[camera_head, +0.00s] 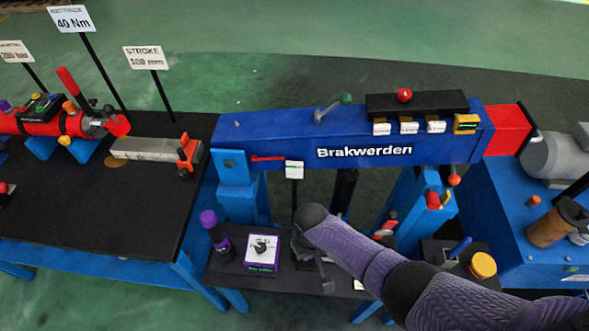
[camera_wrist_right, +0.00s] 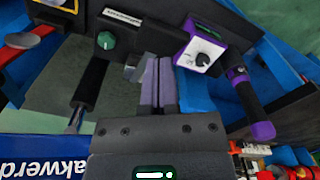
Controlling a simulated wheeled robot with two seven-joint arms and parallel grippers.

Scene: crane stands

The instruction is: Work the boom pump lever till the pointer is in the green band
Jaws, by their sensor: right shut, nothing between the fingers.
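A black lever with a purple top (camera_head: 212,225) stands at the left of the low black bench under the blue boom; it may be the pump lever. Beside it is a purple box with a white face and a round dark dial (camera_head: 262,252). Both show in the right wrist view, the lever (camera_wrist_right: 248,98) to the right of the dial box (camera_wrist_right: 202,58). The pointer and any green band are too small to read. My right gripper (camera_head: 327,286) is shut and empty, right of the dial box and apart from the lever. My left gripper is out of view.
The blue boom (camera_head: 270,130) marked Brakwerden spans above the low bench (camera_head: 225,272). A yellow-capped part (camera_head: 482,265) and a blue handle stand right of my forearm. A black-topped table (camera_head: 90,210) stands at left, a blue cabinet (camera_head: 510,235) at right.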

